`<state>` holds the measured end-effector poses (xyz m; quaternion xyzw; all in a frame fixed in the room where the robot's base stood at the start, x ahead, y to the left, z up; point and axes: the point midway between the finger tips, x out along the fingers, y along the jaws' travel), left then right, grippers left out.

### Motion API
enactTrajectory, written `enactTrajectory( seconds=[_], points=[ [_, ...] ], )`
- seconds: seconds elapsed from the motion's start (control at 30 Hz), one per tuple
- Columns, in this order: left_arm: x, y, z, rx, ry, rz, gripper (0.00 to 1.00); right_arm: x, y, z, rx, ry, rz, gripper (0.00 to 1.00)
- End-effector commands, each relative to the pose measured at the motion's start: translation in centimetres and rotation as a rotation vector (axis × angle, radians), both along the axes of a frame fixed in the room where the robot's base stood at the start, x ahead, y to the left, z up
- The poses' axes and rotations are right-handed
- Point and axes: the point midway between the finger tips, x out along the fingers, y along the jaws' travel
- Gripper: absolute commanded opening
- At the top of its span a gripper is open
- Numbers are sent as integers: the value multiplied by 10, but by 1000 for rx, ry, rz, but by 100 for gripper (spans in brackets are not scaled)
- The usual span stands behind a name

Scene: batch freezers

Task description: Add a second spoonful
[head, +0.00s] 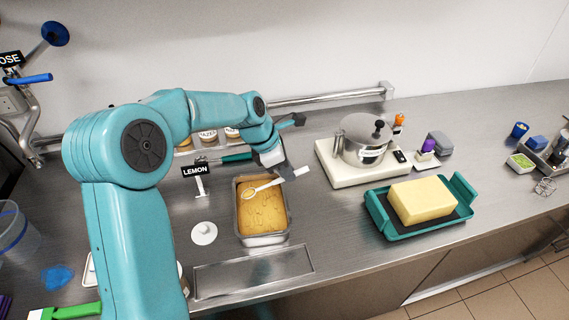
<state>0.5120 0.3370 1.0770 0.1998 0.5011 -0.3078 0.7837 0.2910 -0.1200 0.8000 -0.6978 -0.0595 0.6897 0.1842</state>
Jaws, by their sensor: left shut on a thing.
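My left gripper (291,172) is shut on the handle of a small spoon (262,187), at the upper right of a metal pan. The spoon's round, pale bowl is over the left part of the pan. I cannot tell whether it touches the contents or holds anything. The metal pan (262,240) holds a yellow-orange mass with a rough surface. A black LEMON sign (195,170) on a white stand is to the left of the pan. My right gripper is not in view.
A white round lid-like piece (204,233) lies left of the pan, and an empty metal tray (254,272) is in front. To the right are a pot (365,145) on a white base and a teal tray (385,222) with a yellow block (422,200). Several jars stand behind my left arm.

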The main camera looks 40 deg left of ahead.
Motion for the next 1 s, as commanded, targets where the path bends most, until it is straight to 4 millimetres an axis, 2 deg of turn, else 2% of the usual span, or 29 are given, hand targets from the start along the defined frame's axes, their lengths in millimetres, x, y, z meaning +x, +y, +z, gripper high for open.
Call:
enactTrajectory(
  seconds=[0.03,0.53,1.0],
  points=[
    [1,-1,4,7,7,-2,0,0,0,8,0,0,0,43],
    [11,-10,6,113,116,-3,0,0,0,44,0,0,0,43],
    [17,-16,4,192,199,-1,0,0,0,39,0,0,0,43]
  ],
)
